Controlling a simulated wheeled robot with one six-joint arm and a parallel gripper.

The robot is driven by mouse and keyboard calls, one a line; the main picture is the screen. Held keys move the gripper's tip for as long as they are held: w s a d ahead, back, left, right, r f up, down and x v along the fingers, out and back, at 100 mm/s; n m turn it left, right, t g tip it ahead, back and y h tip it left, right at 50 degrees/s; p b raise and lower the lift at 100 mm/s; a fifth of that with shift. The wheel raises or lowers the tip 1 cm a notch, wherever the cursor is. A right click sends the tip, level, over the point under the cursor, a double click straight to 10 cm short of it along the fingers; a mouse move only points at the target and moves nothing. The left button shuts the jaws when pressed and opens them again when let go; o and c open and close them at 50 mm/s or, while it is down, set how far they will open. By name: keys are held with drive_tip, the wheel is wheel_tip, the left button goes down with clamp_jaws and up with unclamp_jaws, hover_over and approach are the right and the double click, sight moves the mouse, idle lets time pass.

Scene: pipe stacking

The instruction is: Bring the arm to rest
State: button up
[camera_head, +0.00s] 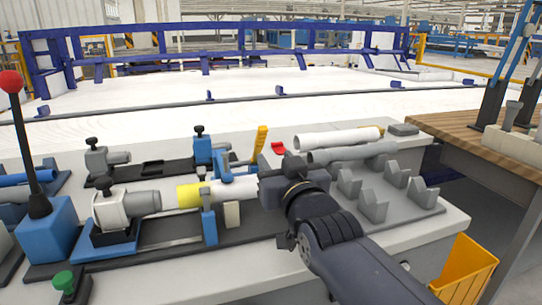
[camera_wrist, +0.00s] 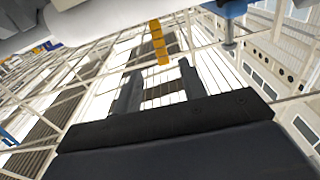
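My gripper (camera_head: 292,178) is at the end of my dark arm, over the middle of the bench in the head view; its fingers are hard to make out there. In the wrist view, the two fingers of my gripper (camera_wrist: 159,80) stand apart with nothing between them. A white pipe with a yellow band (camera_head: 190,194) lies in the clamping fixture just left of my gripper. A white pipe (camera_head: 338,138) and a grey pipe (camera_head: 352,152) lie behind my gripper on the bench. A pale cylinder, whose identity I cannot tell, fills the top left of the wrist view.
Grey V-shaped cradles (camera_head: 372,205) stand to the right of my gripper. A red-knobbed lever (camera_head: 22,130) rises at the left. A yellow bin (camera_head: 466,268) stands at the lower right, below a wooden table (camera_head: 460,128). A blue-framed white bed (camera_head: 230,85) lies behind the bench.

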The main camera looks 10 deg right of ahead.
sight(262, 138)
drive_tip(key=b+x, duration=0.1)
drive_tip(key=x, duration=0.9)
drive_tip(key=shift+w+a+r, duration=0.1)
drive_tip(key=shift+w+a, duration=0.05)
drive_tip(key=shift+w, duration=0.25)
drive_tip(key=shift+s, duration=0.1)
